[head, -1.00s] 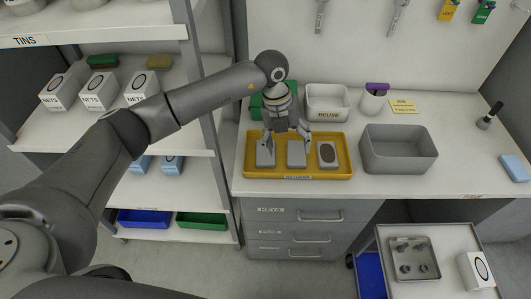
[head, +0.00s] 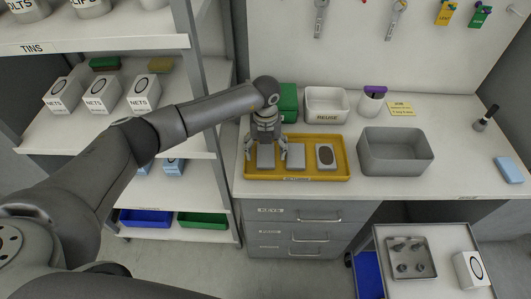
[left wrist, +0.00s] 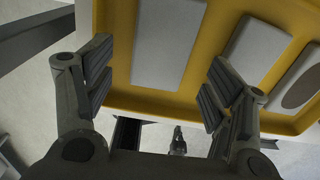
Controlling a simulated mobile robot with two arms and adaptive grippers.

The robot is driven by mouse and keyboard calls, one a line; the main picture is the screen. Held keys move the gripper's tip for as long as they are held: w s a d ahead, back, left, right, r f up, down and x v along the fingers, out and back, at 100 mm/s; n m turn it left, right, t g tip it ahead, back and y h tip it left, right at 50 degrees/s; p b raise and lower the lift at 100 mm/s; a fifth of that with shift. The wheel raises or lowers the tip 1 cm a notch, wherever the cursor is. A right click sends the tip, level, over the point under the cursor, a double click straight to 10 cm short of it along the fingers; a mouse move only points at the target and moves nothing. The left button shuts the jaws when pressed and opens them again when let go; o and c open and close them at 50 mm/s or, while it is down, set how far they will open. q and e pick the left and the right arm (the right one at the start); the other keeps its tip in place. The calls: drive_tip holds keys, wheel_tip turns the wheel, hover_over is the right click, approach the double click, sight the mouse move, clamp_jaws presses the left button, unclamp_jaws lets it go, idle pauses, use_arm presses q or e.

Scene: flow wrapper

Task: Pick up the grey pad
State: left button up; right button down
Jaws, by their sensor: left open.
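A plain grey pad (head: 266,158) lies at the left end of the yellow tray (head: 338,174) on the counter. It also shows in the left wrist view (left wrist: 165,40). My left gripper (head: 266,150) is open over this pad, fingers pointing down, one on either side of it. In the left wrist view the open fingers (left wrist: 158,75) flank the pad with a gap on each side. A second plain grey pad (head: 296,156) lies mid-tray. A third pad with a dark oval (head: 326,157) lies at the right end. My right gripper is not in view.
A grey bin (head: 397,155) stands right of the tray. A white REUSE bin (head: 327,106) and a green box (head: 288,100) stand behind it. A shelf post (head: 225,130) rises close left. A blue block (head: 509,169) lies far right.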

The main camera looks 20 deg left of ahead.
sight(265, 155)
use_arm(q)
drive_tip(key=shift+f, duration=1.2)
drive_tip(key=c, duration=0.8)
drive_tip(key=shift+r, duration=0.1)
drive_tip(key=shift+c, duration=0.2)
